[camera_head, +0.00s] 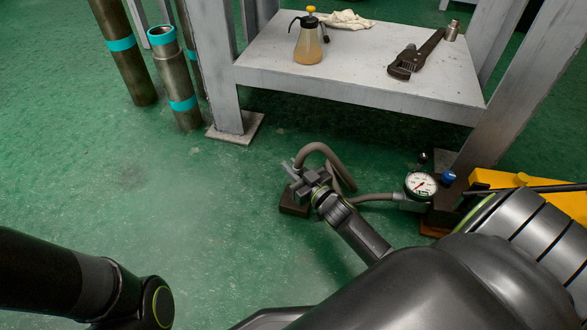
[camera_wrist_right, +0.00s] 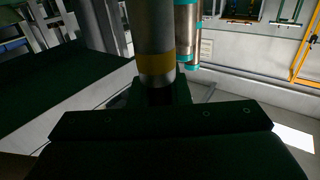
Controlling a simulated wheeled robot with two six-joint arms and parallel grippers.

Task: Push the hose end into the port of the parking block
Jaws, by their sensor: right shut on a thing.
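My right gripper (camera_head: 303,182) is shut on the hose end (camera_head: 290,169), low over the floor. The grey-brown hose (camera_head: 321,148) arches up from the gripper and loops down behind it toward the pressure gauge. In the right wrist view the hose end (camera_wrist_right: 157,50) is a grey cylinder with a yellow band, standing out beyond the dark gripper.
A round pressure gauge (camera_head: 420,185) with a blue knob (camera_head: 448,177) stands at the right near a yellow body (camera_head: 530,190). A grey bench shelf (camera_head: 360,65) holds a spray bottle (camera_head: 308,40) and a wrench (camera_head: 416,55). Pipes (camera_head: 176,80) stand at the upper left. The left floor is clear.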

